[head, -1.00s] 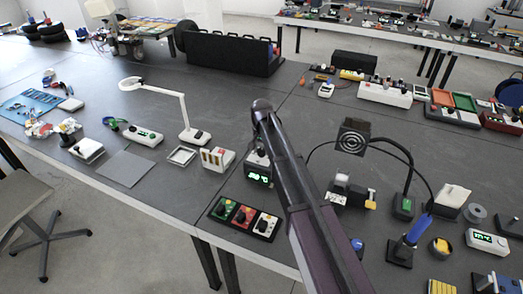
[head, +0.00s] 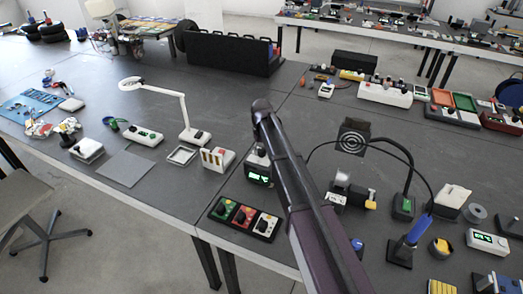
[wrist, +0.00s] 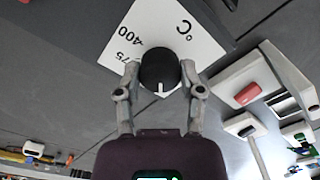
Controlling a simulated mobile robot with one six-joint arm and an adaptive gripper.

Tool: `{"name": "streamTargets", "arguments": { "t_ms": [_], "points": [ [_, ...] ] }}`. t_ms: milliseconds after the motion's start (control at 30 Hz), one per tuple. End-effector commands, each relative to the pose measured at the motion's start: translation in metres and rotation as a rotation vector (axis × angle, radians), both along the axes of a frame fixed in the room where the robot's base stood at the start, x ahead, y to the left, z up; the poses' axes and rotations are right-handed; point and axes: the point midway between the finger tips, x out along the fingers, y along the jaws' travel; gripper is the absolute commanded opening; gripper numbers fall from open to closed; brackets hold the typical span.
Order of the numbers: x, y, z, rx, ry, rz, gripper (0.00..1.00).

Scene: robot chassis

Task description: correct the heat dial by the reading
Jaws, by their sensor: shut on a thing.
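The heat dial is a round black knob (wrist: 158,68) on a white plate (wrist: 190,45) printed with "°C", "400" and a partly hidden "75" in the wrist view. Its white pointer mark faces the bottom of that view, toward my gripper. My gripper (wrist: 158,80) is shut on the knob, with one finger on each side. In the head view, a dark unit with a green lit display (head: 259,179) stands near the front table edge, beside my arm. The digits are too small to read surely. My gripper's fingers cannot be made out in the head view.
A black panel with green, red and white dial plates (head: 243,218) lies in front of the display unit. A white box with slots (head: 217,159) stands to its left. A fan-like unit (head: 352,138) with a cable stands right of my arm.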

Motion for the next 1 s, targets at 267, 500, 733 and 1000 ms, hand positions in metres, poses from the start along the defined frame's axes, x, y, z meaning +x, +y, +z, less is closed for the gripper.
{"name": "streamTargets", "arguments": {
  "t_ms": [267,500,733,1000],
  "points": [
    [-0.0015,-0.0006,-0.0005,-0.001,0.003,0.032,0.02],
    [-0.0016,-0.0008,-0.0005,-0.001,0.003,0.031,0.02],
    [-0.001,-0.0008,-0.0004,-0.001,0.002,0.03,0.85],
    [-0.0003,-0.0008,-0.0001,0.0,0.001,0.03,0.85]
  ]
}}
